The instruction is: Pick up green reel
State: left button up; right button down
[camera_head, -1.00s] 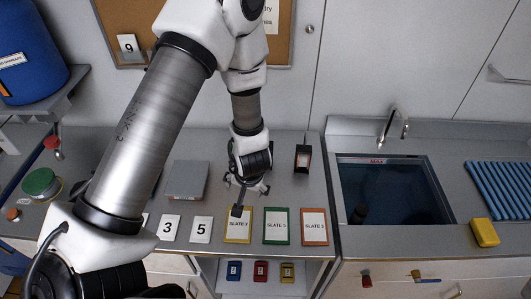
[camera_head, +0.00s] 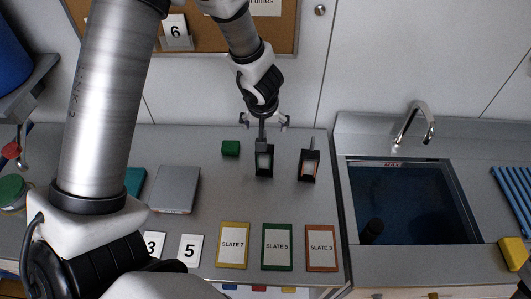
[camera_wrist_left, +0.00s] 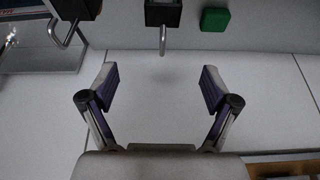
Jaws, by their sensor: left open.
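A green round, reel-like thing (camera_head: 12,190) stands at the far left of the counter. A small green block (camera_head: 231,148) stands at the back of the counter and also shows in the left wrist view (camera_wrist_left: 215,20). I cannot tell for certain which is the reel. My left gripper (camera_head: 265,121) is open and empty at the back of the counter, to the right of the green block. In the left wrist view its two fingers (camera_wrist_left: 160,88) are wide apart with nothing between them.
A black holder (camera_head: 264,162) stands below the left gripper, with another (camera_head: 310,166) to its right. Slate cards (camera_head: 233,246) line the front edge. A grey box (camera_head: 175,190) lies left of centre. The sink (camera_head: 410,205) is at right. The mid-counter is clear.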

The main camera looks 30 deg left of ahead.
pick_arm(q)
jog(key=b, duration=0.4)
send_over(264, 161)
notch_tip(264, 161, down, 4)
jog(key=b+x, duration=0.1)
jog(key=x, duration=0.2)
jog(key=shift+w+a+f, duration=0.15)
jog(key=shift+w+f, duration=0.15)
jog(key=shift+f, duration=0.4)
jog(key=b+x, duration=0.2)
jog(key=x, duration=0.1)
jog(key=shift+f, duration=0.35)
jog(key=shift+w+a+f, duration=0.15)
jog(key=shift+w+a, duration=0.05)
jog(key=shift+w, duration=0.05)
jog(key=shift+s+d, duration=0.1)
jog(key=shift+s, duration=0.15)
jog(key=c, duration=1.4)
jog(key=shift+w, duration=0.1)
grip_shut()
